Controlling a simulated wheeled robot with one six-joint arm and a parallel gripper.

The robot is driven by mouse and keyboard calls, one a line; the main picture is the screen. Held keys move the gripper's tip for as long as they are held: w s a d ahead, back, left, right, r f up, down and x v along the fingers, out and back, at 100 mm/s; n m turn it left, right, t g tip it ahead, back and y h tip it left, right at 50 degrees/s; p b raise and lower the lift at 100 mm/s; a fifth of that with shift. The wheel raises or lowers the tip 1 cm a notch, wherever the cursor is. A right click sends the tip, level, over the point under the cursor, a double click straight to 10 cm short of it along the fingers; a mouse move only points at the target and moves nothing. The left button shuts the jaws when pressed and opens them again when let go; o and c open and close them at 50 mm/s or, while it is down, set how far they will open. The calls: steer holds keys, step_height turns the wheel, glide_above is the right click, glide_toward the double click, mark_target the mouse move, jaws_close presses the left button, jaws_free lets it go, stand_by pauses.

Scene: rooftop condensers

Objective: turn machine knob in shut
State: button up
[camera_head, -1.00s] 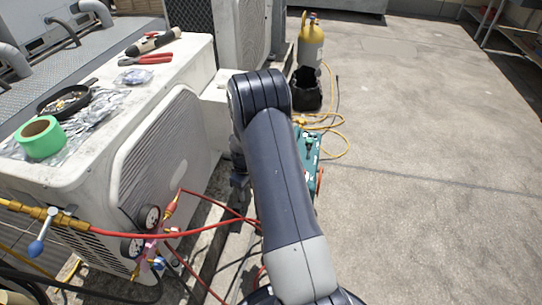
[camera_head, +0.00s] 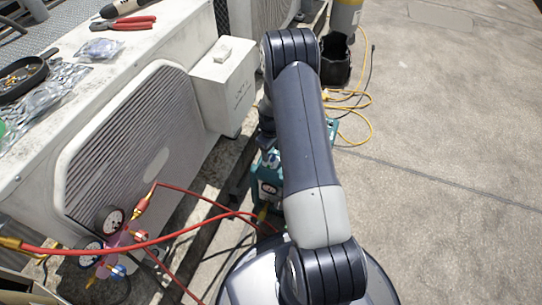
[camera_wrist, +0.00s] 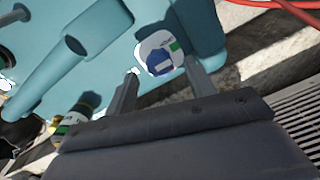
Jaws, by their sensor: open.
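The teal machine (camera_head: 268,188) stands on the roof floor beside the white condenser, partly hidden behind my arm in the head view. In the wrist view its teal body (camera_wrist: 95,45) fills the upper left. Its blue knob (camera_wrist: 159,63) sits on a round white dial with a green mark on its right. A pale slot or bar shows across the knob. My gripper (camera_wrist: 161,70) is open, with one finger on either side of the knob in the picture. I cannot tell whether the fingers touch it. The head view does not show the fingers clearly.
The condenser (camera_head: 120,150) stands left of the machine, with gauges (camera_head: 110,220) and red hoses (camera_head: 150,243) in front. A yellow hose (camera_head: 365,125) lies beyond the machine. The floor to the right (camera_head: 450,150) is clear.

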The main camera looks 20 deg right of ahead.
mark_target(271, 159)
steer(key=shift+f, duration=1.25)
steer(key=shift+c, duration=0.5)
steer(key=c, duration=0.9)
